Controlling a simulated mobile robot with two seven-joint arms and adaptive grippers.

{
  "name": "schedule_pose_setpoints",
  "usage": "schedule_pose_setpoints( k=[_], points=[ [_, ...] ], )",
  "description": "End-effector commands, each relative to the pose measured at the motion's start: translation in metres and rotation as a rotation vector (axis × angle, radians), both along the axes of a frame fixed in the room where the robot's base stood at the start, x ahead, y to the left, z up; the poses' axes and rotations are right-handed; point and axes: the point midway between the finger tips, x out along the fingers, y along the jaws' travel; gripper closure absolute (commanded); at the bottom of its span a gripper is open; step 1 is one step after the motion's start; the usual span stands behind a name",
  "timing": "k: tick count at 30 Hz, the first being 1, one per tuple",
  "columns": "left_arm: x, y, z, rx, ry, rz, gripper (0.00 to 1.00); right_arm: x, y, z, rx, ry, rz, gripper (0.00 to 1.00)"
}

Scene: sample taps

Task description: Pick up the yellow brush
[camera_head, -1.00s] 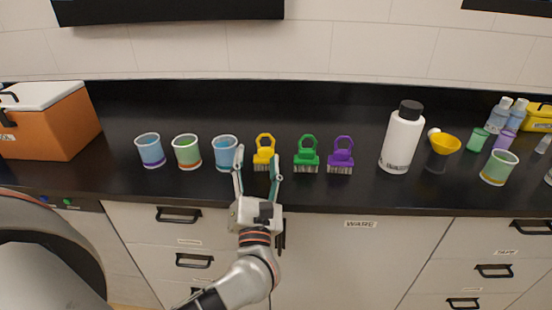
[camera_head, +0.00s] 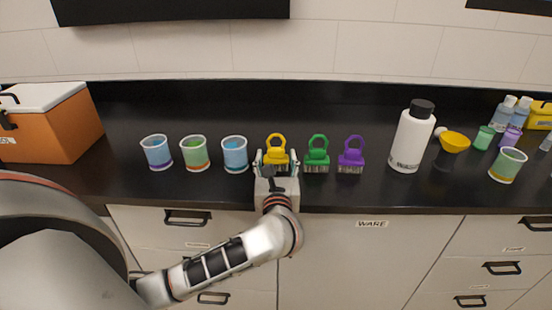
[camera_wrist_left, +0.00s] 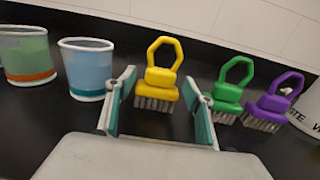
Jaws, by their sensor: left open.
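The yellow brush (camera_head: 275,150) stands upright on the black counter, bristles down and loop handle up. In the left wrist view the yellow brush (camera_wrist_left: 158,82) is between and just beyond the two fingers. My left gripper (camera_head: 276,160) is open, one finger to each side of the brush; in the left wrist view the gripper (camera_wrist_left: 160,100) holds nothing. Whether a finger touches the brush, I cannot tell. The green brush (camera_head: 317,154) stands just right of the right finger, and the purple brush (camera_head: 351,155) is beyond it. My right gripper is out of view.
Several cups stand left of the brush, the nearest a blue cup (camera_head: 235,155) close to the left finger. A white bottle (camera_head: 411,138), yellow funnel (camera_head: 454,142) and green cup (camera_head: 507,166) are to the right. An orange cooler (camera_head: 52,127) is far left. The counter (camera_head: 210,112) behind is clear.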

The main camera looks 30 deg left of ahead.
Motion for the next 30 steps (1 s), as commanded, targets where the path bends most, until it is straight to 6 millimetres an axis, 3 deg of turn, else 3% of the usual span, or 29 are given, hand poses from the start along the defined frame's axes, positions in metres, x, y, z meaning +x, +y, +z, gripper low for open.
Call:
schedule_pose_setpoints(
  k=[5,13,18,30],
  points=[
    [0.016,0.011,0.0,0.003,-0.001,-0.001,0.47,-0.001,0.0,-0.001,0.001,0.003,-0.001,0.41],
    [0.017,0.012,0.0,0.001,0.001,-0.001,0.47,-0.004,0.001,-0.003,0.001,0.008,0.001,0.41],
    [0.017,0.012,0.0,0.001,0.001,-0.001,0.9,-0.004,0.002,-0.003,0.002,0.009,0.002,0.41],
    [0.017,0.012,0.003,0.001,-0.001,-0.001,0.9,-0.004,0.001,-0.003,0.001,0.01,0.002,0.41]
  ],
)
